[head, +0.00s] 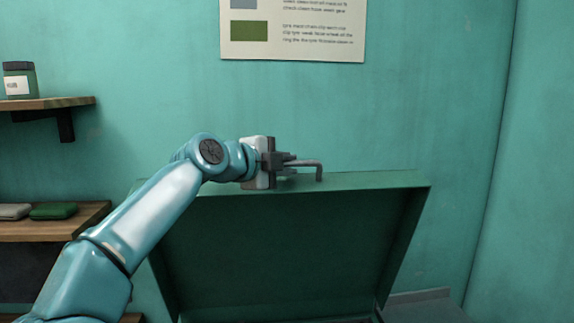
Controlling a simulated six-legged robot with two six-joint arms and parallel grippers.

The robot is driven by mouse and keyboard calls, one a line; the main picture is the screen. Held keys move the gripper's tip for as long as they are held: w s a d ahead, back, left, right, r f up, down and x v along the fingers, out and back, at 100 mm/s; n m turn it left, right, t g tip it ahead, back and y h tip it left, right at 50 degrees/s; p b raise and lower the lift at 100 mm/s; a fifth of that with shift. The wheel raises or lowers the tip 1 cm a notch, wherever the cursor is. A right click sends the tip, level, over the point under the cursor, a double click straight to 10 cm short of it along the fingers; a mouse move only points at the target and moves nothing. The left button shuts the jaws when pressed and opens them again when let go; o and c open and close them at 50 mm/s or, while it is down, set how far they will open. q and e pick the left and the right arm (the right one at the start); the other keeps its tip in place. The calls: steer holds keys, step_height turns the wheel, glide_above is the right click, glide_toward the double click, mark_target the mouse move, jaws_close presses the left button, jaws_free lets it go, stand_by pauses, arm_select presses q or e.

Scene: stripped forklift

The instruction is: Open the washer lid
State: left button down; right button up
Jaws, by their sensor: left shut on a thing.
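The washer lid (290,245) is a dark green, shallow box-like lid. It stands raised and tilted back, with its hollow inner side facing me and its edge at the top. A thin grey bent handle (318,170) stands at the lid's top edge. My left gripper (292,163) reaches in from the left and is shut on the handle at the top edge. The fingertips are small, so their exact contact is hard to see. The washer body below is mostly cut off by the bottom of the view. My right gripper is not in view.
A wooden shelf (50,103) with a dark jar (19,80) is on the left wall. A lower shelf (60,224) holds a green folded item (53,211). A poster (293,50) hangs above. The wall right of the lid is bare.

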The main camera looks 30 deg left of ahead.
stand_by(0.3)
arm_select(q)
steer(key=c, duration=1.2)
jaws_free()
steer(key=shift+s+r, duration=0.1)
steer(key=shift+o, duration=0.2)
steer(key=shift+s, duration=0.15)
steer(key=b+v, duration=0.5)
steer(key=v, duration=1.1)
steer(key=shift+r, duration=0.1)
steer(key=shift+s+d, duration=0.1)
